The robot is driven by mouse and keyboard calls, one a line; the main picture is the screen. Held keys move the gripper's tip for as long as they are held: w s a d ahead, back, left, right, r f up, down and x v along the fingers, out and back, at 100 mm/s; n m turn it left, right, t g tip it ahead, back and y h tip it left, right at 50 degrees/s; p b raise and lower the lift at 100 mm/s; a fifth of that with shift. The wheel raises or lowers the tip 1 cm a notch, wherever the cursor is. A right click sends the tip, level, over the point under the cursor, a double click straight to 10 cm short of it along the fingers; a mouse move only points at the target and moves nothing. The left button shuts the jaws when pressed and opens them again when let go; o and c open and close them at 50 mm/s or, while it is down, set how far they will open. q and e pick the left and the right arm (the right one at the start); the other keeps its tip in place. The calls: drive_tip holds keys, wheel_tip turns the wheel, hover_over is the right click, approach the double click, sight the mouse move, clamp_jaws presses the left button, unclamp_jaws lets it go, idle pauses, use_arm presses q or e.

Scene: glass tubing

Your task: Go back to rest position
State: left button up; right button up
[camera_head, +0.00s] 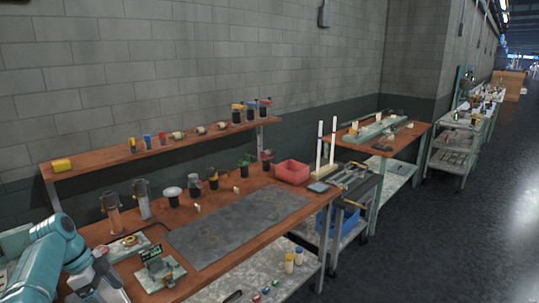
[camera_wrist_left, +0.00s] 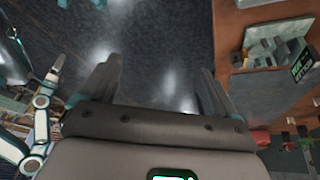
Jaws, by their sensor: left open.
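My left arm (camera_head: 45,262) comes in at the lower left of the head view, in front of the wooden workbench (camera_head: 225,258). Its dark left gripper (camera_head: 103,283) hangs near the bench's front left edge, its tips not clear there. In the left wrist view the left gripper (camera_wrist_left: 155,78) has its two fingers wide apart, with nothing between them, over dark floor. My right gripper does not show.
A small device on a plate (camera_head: 160,268) stands on the bench close to the left gripper. A grey mat (camera_head: 238,224), a red bin (camera_head: 292,172) and several dark holders stand farther back. A raised shelf (camera_head: 165,148) runs along the wall. Open floor (camera_head: 440,235) lies to the right.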

use_arm(q)
drive_tip(key=w+d+f+n, duration=0.1)
drive_tip(key=d+f+n, duration=0.1)
drive_tip(key=d+f, duration=0.45)
drive_tip(key=w+d+f+n, duration=0.1)
drive_tip(key=d+f+n, duration=0.2)
drive_tip(key=f, duration=0.6)
drive_tip(key=s+d+f+n+b, duration=0.2)
drive_tip(key=s+d+f+n, duration=0.3)
drive_tip(key=d+f, duration=0.5)
drive_tip(key=s+d+f+n, duration=0.2)
drive_tip(key=s+d, duration=0.4)
drive_tip(key=s, duration=0.6)
drive_tip(key=s+d+f+n, duration=0.3)
drive_tip(key=s+d, duration=0.3)
drive_tip(key=s, duration=0.6)
drive_tip(key=shift+d+n+g+b, duration=0.3)
drive_tip(key=shift+d+n+b, duration=0.05)
drive_tip(key=shift+n, duration=0.05)
drive_tip(key=shift+f, duration=0.1)
drive_tip(key=shift+s, duration=0.1)
